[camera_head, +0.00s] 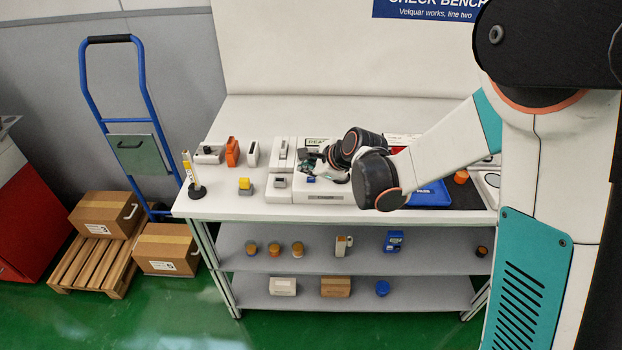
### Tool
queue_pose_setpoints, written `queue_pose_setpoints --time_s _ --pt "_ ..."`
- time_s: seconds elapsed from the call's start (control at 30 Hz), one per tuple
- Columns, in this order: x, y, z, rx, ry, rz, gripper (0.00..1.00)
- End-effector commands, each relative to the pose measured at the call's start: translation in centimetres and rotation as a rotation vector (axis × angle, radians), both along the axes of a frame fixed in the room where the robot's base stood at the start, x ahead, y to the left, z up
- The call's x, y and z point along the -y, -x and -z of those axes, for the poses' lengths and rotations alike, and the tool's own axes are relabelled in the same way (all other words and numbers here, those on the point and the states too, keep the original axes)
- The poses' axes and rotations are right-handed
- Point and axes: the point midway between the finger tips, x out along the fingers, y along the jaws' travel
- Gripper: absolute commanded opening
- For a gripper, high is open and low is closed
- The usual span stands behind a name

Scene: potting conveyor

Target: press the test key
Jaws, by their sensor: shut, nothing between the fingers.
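A white bench unit (325,198) stands at the middle of the bench, with a small display (316,142) at its back, partly covered by my arm. Small dark, green and blue parts show on its top, but I cannot tell which of them is the test key. My gripper (322,168) is small and dark, over the top of this unit, partly hidden by my wrist. It is shut and holds nothing. I cannot tell whether its tips touch the unit.
A white stepped block (280,183) adjoins the unit on its left. An orange block (232,151), a yellow-topped block (245,184) and a post on a dark base (196,190) stand further left. A blue tray (430,194) lies to the right, near my forearm.

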Motion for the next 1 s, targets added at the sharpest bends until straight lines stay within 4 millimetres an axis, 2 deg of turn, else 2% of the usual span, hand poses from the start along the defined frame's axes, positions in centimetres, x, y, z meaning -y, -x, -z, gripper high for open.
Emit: queue_pose_setpoints --time_s 0.5,1.0 --pt "0.00 0.02 0.90 0.000 0.000 0.000 0.00" --pt "0.00 0.02 0.96 0.000 0.000 0.000 0.00"
